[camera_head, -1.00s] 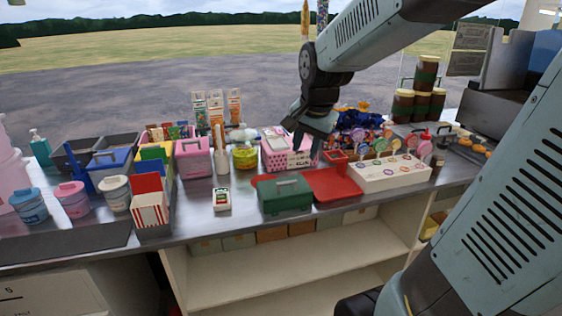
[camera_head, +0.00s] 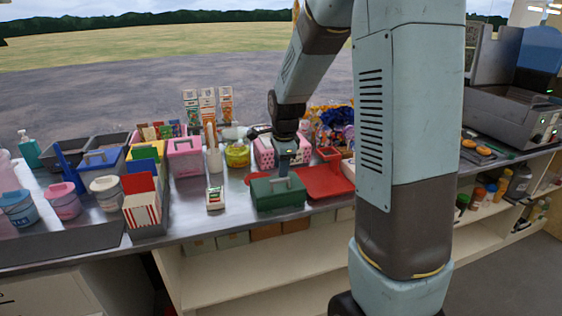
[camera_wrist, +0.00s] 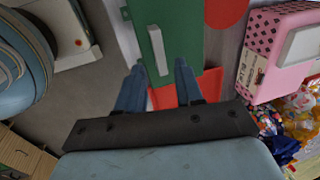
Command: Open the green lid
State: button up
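The green box with its green lid (camera_head: 278,190) stands on the metal counter, and the lid looks shut. In the wrist view the green lid (camera_wrist: 190,30) fills the top middle, with a pale bar handle (camera_wrist: 157,45) across it. My gripper (camera_head: 284,172) is just above the lid in the head view. In the wrist view my gripper (camera_wrist: 159,66) is open, its two blue fingers on either side of the near end of the handle. Whether the fingers touch the handle I cannot tell. Nothing is held.
A red tray (camera_head: 322,182) lies right beside the green box. A pink dotted basket (camera_wrist: 272,45) stands close behind. A small white device (camera_head: 215,197) lies to the left. Tubs and bins crowd the left counter. Wrapped sweets (camera_head: 330,122) lie behind at the right.

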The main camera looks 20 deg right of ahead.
aim_at(280, 180)
jog(key=f, duration=0.3)
jog(key=w+f, duration=0.1)
jog(key=f, duration=0.2)
jog(key=shift+w+f, duration=0.15)
jog(key=shift+f, duration=0.2)
jog(key=shift+c, duration=1.6)
